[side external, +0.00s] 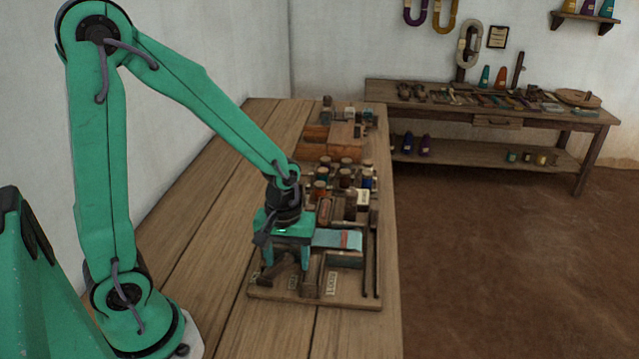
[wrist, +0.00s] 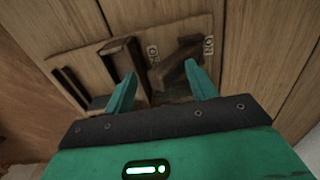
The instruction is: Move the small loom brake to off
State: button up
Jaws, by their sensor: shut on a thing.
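The small loom brake (wrist: 178,66) is a dark wooden lever on a flat wooden board in the wrist view. It slants toward the ON label (wrist: 208,46); the OFF label (wrist: 153,53) is on its left. My gripper (wrist: 160,72) has its two teal fingers on either side of the lever and is shut on it, though the exact contact is hard to see. In the side view my gripper (side external: 287,262) points down at the near end of the board (side external: 265,292), and the lever is mostly hidden there.
A dark upright wooden block (wrist: 120,60) stands just left of the left finger. Behind my gripper are a pale blue block (side external: 336,239), several spools and an orange-brown box (side external: 325,147). The bench (side external: 220,235) is bare left of the board. A second table (side external: 480,118) stands far right.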

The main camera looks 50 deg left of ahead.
jog(key=shift+s+f, duration=0.1)
jog(key=shift+f, duration=0.05)
jog(key=shift+r, duration=3.35)
jog(key=shift+r+m+t, duration=0.3)
jog(key=shift+r+m, duration=0.1)
jog(key=shift+r, duration=0.4)
jog(key=s+r+m+t, duration=0.5)
jog(key=r+m, duration=0.3)
jog(key=r, duration=0.2)
jog(key=shift+s+r, duration=0.2)
jog(key=shift+s, duration=0.7)
